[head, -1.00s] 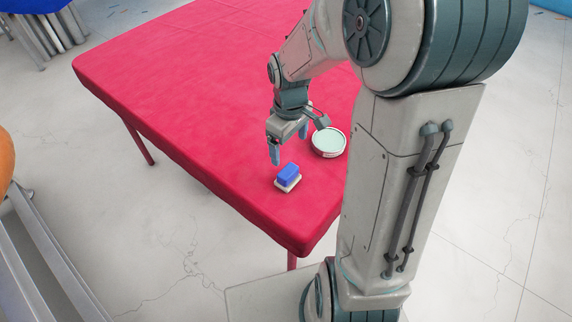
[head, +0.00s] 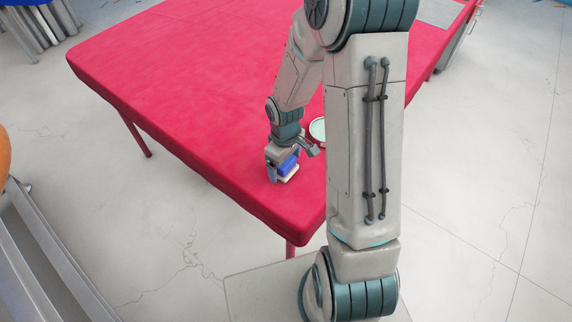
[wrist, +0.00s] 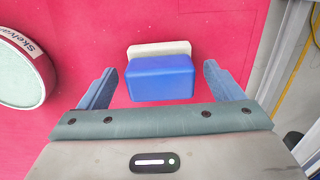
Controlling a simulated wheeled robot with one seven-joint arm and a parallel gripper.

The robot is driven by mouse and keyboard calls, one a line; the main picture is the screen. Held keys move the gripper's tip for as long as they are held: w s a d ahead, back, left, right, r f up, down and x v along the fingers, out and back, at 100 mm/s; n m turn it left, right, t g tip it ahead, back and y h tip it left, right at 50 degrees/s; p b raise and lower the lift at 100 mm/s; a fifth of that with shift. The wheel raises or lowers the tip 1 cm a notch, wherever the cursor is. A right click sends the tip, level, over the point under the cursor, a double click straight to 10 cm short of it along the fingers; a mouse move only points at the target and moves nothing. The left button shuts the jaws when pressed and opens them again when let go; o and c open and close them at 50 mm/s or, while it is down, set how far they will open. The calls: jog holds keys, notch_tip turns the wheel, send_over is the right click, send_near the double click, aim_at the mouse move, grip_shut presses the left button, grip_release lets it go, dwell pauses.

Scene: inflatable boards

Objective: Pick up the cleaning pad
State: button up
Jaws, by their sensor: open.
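The cleaning pad (head: 288,169) is a blue block on a whitish base, lying on the red table (head: 170,75) near its front corner. In the wrist view the pad (wrist: 160,78) is centred ahead of my gripper (wrist: 165,88). My gripper (head: 276,172) is low over the table in the head view. Its two blue fingers are spread, one to the left and one to the right of the pad, with gaps on both sides. In the head view my gripper partly hides the pad.
A round tin with a pale green top (wrist: 20,72) stands left of the pad in the wrist view; in the head view the tin (head: 318,129) is partly behind my arm. The table edge is close to the pad. The table's left part is clear.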

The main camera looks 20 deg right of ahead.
aim_at(289, 162)
jog(key=shift+f, duration=0.55)
jog(key=c, duration=1.1)
jog(key=shift+r, duration=0.1)
jog(key=shift+r, duration=0.5)
jog(key=r, duration=0.3)
jog(key=shift+s+d+r, duration=0.3)
jog(key=shift+s+d, duration=0.05)
jog(key=shift+s, duration=0.05)
jog(key=s+d+r, duration=0.2)
jog(key=s, duration=0.1)
jog(key=s+d+r, duration=0.2)
jog(key=s, duration=0.1)
jog(key=s+d+r, duration=0.2)
jog(key=shift+s+r, duration=0.15)
jog(key=shift+s, duration=0.25)
